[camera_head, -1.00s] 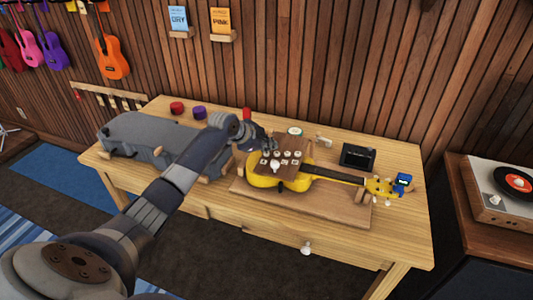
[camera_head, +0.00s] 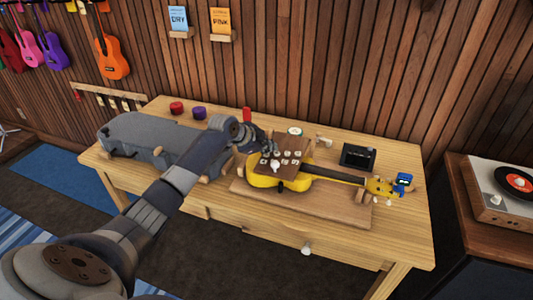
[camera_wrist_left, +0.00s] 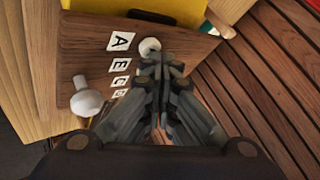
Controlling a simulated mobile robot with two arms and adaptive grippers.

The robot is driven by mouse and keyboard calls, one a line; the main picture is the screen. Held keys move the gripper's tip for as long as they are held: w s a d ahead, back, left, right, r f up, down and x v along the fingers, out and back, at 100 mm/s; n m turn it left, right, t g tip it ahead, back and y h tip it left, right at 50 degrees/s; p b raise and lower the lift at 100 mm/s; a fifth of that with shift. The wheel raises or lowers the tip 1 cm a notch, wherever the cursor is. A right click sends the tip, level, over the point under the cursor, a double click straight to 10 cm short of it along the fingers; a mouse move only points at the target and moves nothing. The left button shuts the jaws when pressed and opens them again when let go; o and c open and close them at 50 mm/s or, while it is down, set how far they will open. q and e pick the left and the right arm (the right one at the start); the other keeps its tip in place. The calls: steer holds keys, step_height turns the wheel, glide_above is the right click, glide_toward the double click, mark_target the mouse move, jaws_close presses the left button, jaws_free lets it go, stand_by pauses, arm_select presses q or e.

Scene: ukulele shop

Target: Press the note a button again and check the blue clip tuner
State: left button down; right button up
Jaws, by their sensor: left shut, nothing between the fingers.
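A brown button board (camera_head: 292,143) with white buttons and letter labels sits over the body of the yellow ukulele (camera_head: 262,181). In the left wrist view the A label (camera_wrist_left: 121,41) has a round white button (camera_wrist_left: 149,46) beside it. My left gripper (camera_head: 270,151) is shut and empty, low over the board. Its fingertips (camera_wrist_left: 165,58) are close to the A button; I cannot tell whether they touch it. My right gripper is not in view.
The ukulele lies on a wooden stand (camera_head: 330,204) on the table (camera_head: 235,226). A grey case (camera_head: 150,138) lies left, under my arm. Red (camera_head: 177,107) and purple (camera_head: 199,112) round items and a black device (camera_head: 358,156) stand behind. A record player (camera_head: 500,190) is at right.

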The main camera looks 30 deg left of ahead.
mark_target(268, 155)
arm_select(q)
steer(key=shift+f, duration=0.1)
stand_by(0.3)
steer(key=shift+r+p, duration=0.8)
steer(key=shift+r, duration=0.15)
steer(key=shift+r+p, duration=0.6)
steer(key=shift+r, duration=0.05)
step_height(268, 155, up, 4)
steer(key=p, duration=0.3)
steer(key=shift+f, duration=0.15)
steer(key=shift+f, duration=0.1)
